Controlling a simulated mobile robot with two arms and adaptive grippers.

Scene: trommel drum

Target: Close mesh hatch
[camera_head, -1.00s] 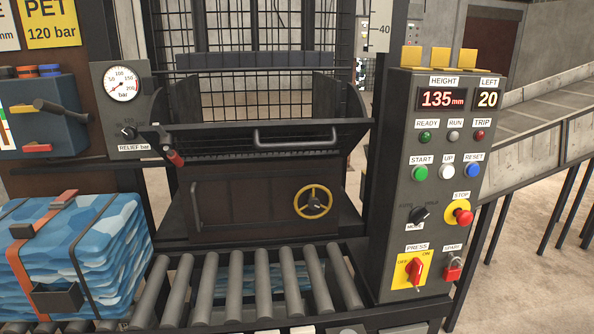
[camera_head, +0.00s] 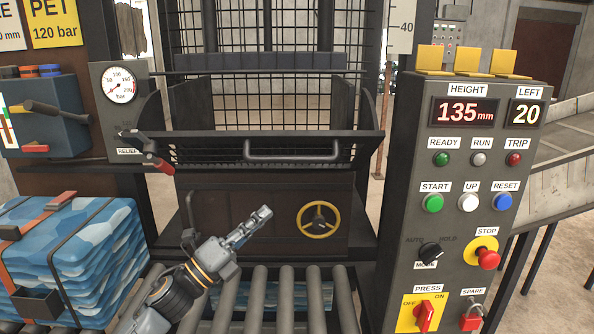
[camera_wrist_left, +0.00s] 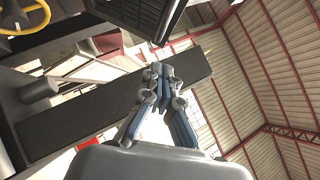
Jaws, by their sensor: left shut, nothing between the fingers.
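The mesh hatch (camera_head: 215,149) is folded down at the front of the press chamber, with its grey bar handle (camera_head: 291,151) along its front face. The chamber opening above it is uncovered. A red-tipped latch lever (camera_head: 152,155) sits at the hatch's left end. My left gripper (camera_head: 264,213) is shut and empty, in front of the dark lower door and below the hatch handle, apart from it. In the left wrist view my left gripper's fingers (camera_wrist_left: 160,72) are together with nothing between them. My right gripper is not in view.
The control panel (camera_head: 410,170) stands close on the right. A yellow handwheel (camera_head: 319,220) is on the lower door. Rollers (camera_head: 287,295) run below. A strapped blue bale (camera_head: 75,250) lies at left, below a pressure gauge (camera_head: 120,85).

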